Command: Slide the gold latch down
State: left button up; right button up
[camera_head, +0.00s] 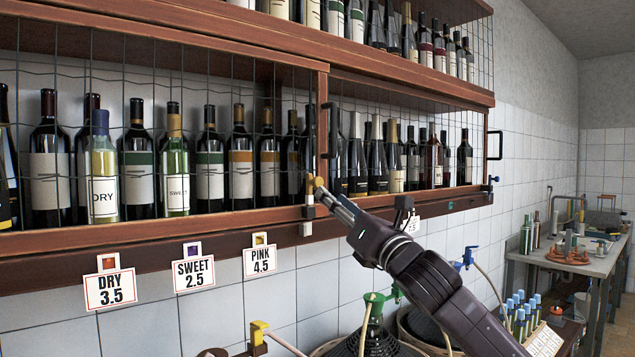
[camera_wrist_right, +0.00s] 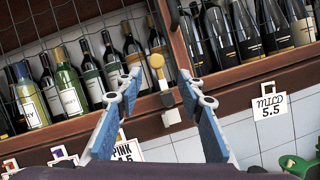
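The gold latch (camera_head: 319,181) is a small round-ended gold piece at the lower edge of the wire-mesh door, by the wooden post between two shelf bays. In the right wrist view the gold latch (camera_wrist_right: 156,62) is upright but slightly tilted, above a dark block and a pale block (camera_wrist_right: 171,117). My right gripper (camera_head: 331,196) reaches up to it from the lower right. In the wrist view my right gripper (camera_wrist_right: 159,84) is open, its two blue-padded fingers on either side of the latch line. I see no contact with the latch. My left gripper is not in view.
Wine bottles (camera_head: 238,165) stand behind mesh on the wooden shelf (camera_head: 150,236). Price tags, such as the PINK tag (camera_head: 261,260), hang below. A black door handle (camera_head: 331,130) is just above the latch. Demijohns with taps (camera_head: 369,310) stand below; a worktable (camera_head: 570,262) is at right.

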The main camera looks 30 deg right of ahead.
aim_at(320, 183)
jog(key=shift+n, duration=0.3)
jog(key=p+x, duration=0.2)
jog(key=x, duration=0.1)
jog(key=r+p+x, duration=0.1)
jog(key=x, duration=0.2)
jog(key=shift+s+a+r+p, duration=0.1)
jog(key=shift+p, duration=0.3)
jog(key=shift+w+r+p, duration=0.15)
jog(key=shift+w+p, duration=0.15)
jog(key=shift+w, duration=0.4)
grip_shut()
